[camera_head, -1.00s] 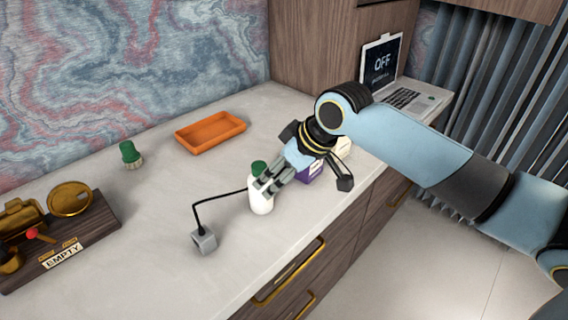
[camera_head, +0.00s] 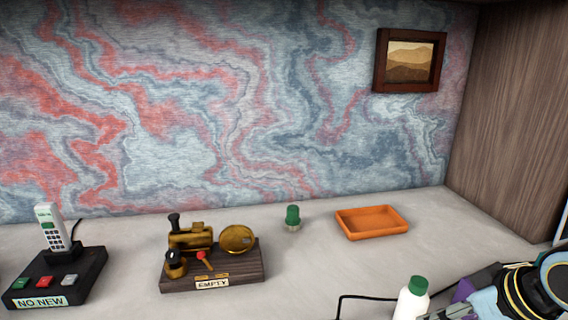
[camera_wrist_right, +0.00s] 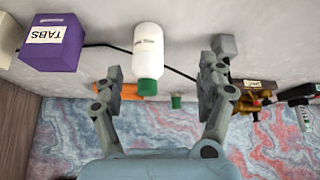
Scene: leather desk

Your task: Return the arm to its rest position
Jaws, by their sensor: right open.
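My right arm enters at the lower right corner of the head view, with its gripper (camera_head: 452,312) partly cut off by the bottom edge. In the right wrist view the gripper (camera_wrist_right: 168,62) is open, its fingers spread wide. A white bottle with a green cap (camera_head: 411,301) stands just left of the gripper in the head view. In the wrist view the bottle (camera_wrist_right: 148,52) appears between the open fingers, with visible gaps at both sides. My left gripper is not in view.
An orange tray (camera_head: 372,222) and a small green-capped item (camera_head: 293,217) stand farther back. A brass device on a wooden base (camera_head: 212,262) and a phone on a black base (camera_head: 55,270) stand left. A purple TABS box (camera_wrist_right: 55,42) is near the bottle. A dark cable runs behind the bottle.

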